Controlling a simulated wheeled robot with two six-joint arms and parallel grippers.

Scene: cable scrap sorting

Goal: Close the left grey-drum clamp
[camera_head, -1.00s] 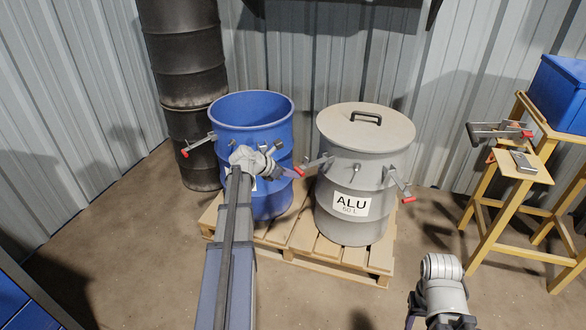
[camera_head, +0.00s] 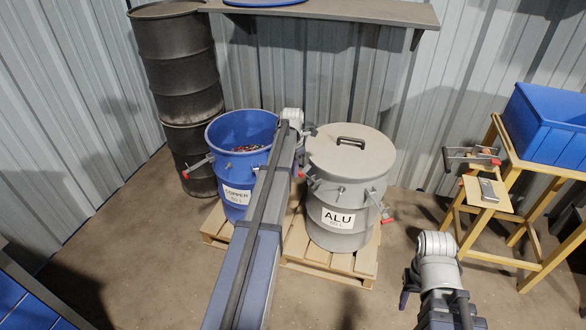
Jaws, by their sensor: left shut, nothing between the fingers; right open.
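The grey drum (camera_head: 321,225), labelled ALU, stands on the pallet with its grey lid (camera_head: 367,155) on top. Its left clamp shows as a metal lever (camera_head: 314,183) and a red tip (camera_head: 300,173) at the drum's left rim, partly behind my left arm. I cannot tell whether this clamp is closed. Its right clamp (camera_head: 376,203) juts out from the drum wall. My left gripper (camera_head: 309,130) is shut and empty, between the two drums near the lid's left edge and above the left clamp; its fingertips are hard to make out. My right gripper (camera_head: 405,288) is open, low at the front right.
The blue COPPER drum (camera_head: 238,198) stands open, with scrap inside, left of my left arm. Black drums (camera_head: 180,65) are stacked behind it. A shelf (camera_head: 350,12) overhangs the back wall. A wooden stand (camera_head: 503,200) with a blue bin (camera_head: 545,130) is at the right.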

